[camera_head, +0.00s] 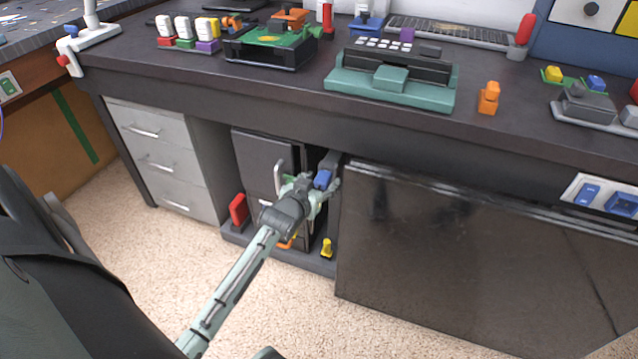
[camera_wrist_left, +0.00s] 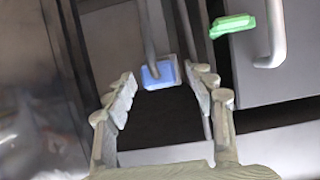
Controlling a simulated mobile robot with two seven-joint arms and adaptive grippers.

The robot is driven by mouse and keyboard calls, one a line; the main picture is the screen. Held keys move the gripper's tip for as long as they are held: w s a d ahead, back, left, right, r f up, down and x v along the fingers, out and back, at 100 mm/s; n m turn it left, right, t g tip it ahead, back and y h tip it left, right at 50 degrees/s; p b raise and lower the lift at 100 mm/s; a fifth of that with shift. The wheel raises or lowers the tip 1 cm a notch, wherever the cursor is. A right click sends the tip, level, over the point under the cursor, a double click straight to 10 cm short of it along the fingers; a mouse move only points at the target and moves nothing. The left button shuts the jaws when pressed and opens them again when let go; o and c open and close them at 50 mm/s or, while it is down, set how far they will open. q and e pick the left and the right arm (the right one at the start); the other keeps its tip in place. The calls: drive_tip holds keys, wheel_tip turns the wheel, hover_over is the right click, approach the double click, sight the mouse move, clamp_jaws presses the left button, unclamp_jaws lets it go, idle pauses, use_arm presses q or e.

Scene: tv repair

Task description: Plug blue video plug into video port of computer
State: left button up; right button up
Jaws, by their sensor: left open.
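The blue video plug (camera_head: 322,179) shows beside the dark cabinet-like unit under the desk, at my left gripper's fingertips. In the left wrist view the blue plug (camera_wrist_left: 158,74) hangs on a thin grey stem or cable between the two fingertips. My left gripper (camera_head: 318,188) is open around it, with gaps visible on both sides in the left wrist view (camera_wrist_left: 163,82). The dark unit (camera_head: 262,160) with a light handle may be the computer; I cannot tell. I cannot make out its video port. My right gripper is not in view.
A red piece (camera_head: 238,209) and a yellow piece (camera_head: 327,248) are by the low dark base. A green piece (camera_wrist_left: 232,25) is near a handle. Grey drawers (camera_head: 160,160) stand left, a large dark panel (camera_head: 470,260) right. The desk (camera_head: 290,95) overhangs; carpet in front is clear.

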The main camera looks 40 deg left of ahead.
sight(320, 185)
use_arm(q)
drive_tip(key=c, duration=1.2)
drive_tip(key=shift+s, duration=0.1)
drive_tip(key=shift+c, duration=0.2)
drive_tip(key=shift+s, duration=0.15)
drive_tip(key=shift+s+d+p, duration=0.2)
drive_tip(key=shift+s+p, duration=0.45)
drive_tip(key=shift+s, duration=0.05)
drive_tip(key=shift+s+d+p, duration=0.2)
drive_tip(key=shift+s+p, duration=0.4)
drive_tip(key=shift+s, duration=0.05)
drive_tip(key=shift+s+d+r+p, duration=0.1)
drive_tip(key=shift+s+r+p, duration=0.35)
drive_tip(key=shift+p, duration=0.3)
drive_tip(key=p+v, duration=0.3)
drive_tip(key=shift+s+r, duration=0.1)
drive_tip(key=shift+r, duration=0.4)
